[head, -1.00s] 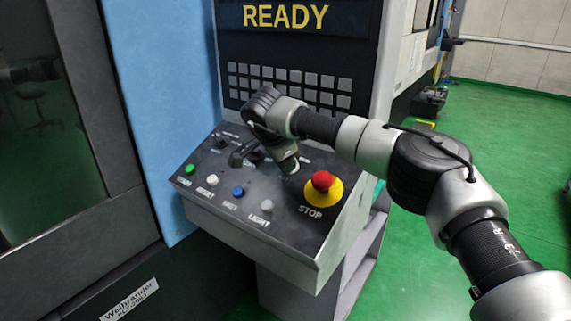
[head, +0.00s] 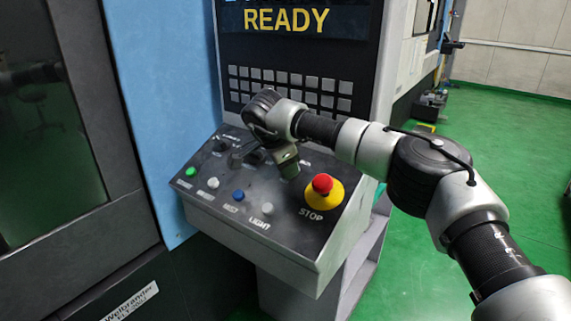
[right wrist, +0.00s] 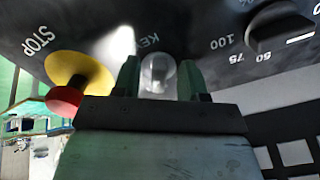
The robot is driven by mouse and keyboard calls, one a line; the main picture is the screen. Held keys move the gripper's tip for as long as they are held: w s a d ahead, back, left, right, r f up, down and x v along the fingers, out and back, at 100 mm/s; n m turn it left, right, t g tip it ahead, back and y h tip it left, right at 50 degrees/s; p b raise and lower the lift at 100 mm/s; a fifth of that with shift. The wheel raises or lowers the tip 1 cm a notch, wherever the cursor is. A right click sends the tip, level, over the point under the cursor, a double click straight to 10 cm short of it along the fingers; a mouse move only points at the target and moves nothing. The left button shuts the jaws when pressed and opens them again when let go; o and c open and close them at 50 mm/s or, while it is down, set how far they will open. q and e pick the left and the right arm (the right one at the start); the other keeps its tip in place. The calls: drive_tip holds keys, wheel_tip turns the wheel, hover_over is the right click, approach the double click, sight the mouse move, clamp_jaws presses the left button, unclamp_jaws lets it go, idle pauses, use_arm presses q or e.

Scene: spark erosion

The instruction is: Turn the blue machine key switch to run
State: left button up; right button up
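The key switch (right wrist: 158,73), a pale silvery knob, shows in the right wrist view below the upside-down KEY lettering. My right gripper (right wrist: 158,78) has one green finger on each side of it, and the knob fills the space between them, so the fingers look shut on it. In the head view my right gripper (head: 288,165) points down at the upper right part of the sloped control panel (head: 222,236) and hides the key switch. The display (head: 288,20) reads READY. The position of the key is too unclear to tell. My left gripper is not in view.
The red STOP button on its yellow base (head: 323,191) stands close beside my right gripper. Green (head: 190,172), white (head: 213,184) and blue (head: 238,196) buttons line the panel's front. A black dial (right wrist: 280,27) is near the key switch. Green floor lies open at right.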

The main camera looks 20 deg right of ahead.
drive_tip(key=b+v, duration=0.2)
drive_tip(key=v, duration=0.8)
drive_tip(key=shift+a+r, duration=0.15)
drive_tip(key=shift+r, duration=0.2)
drive_tip(key=shift+s, duration=0.1)
